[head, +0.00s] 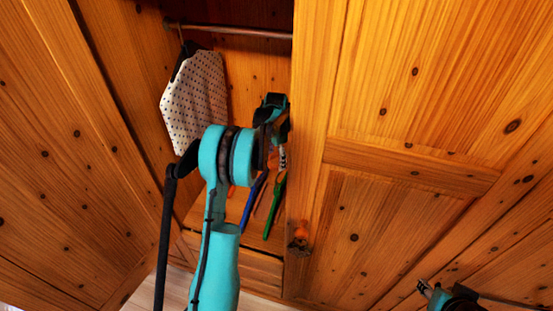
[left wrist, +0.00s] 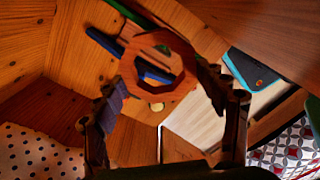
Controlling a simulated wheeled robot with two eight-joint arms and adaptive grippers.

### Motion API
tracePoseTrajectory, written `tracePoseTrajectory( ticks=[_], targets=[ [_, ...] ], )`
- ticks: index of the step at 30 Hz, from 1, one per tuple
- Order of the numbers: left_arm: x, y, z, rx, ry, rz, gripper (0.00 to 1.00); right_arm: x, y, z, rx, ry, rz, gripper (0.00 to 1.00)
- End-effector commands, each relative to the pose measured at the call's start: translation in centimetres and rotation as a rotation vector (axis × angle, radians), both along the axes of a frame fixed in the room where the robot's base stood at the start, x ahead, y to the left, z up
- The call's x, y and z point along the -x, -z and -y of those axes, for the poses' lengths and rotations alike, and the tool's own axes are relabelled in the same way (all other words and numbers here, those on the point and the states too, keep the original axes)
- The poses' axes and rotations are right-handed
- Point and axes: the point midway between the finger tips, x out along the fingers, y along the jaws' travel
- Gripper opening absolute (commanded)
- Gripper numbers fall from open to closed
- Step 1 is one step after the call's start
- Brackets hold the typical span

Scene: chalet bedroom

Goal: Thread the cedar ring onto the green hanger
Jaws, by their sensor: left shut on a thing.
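The cedar ring (left wrist: 150,40), a reddish wooden octagon with an open centre, is held between the fingers of my left gripper (left wrist: 166,84) in the left wrist view. In the head view I cannot make out the ring; my left arm partly blocks the view there.
A blue hanger (head: 254,202) is left of the green one and shows through the ring in the wrist view. A dotted garment (head: 194,102) hangs from the rail (head: 230,31). The wooden wardrobe door (head: 410,225) stands close on the right.

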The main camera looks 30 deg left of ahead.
Motion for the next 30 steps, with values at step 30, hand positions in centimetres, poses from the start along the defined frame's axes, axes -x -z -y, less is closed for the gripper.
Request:
tracePoseTrajectory(
  ticks=[30],
  targets=[
    [0.0,6.0,0.0,0.000,0.002,0.000,0.52,0.0,4.3,0.0,0.000,0.000,0.000,0.40]
  ],
)
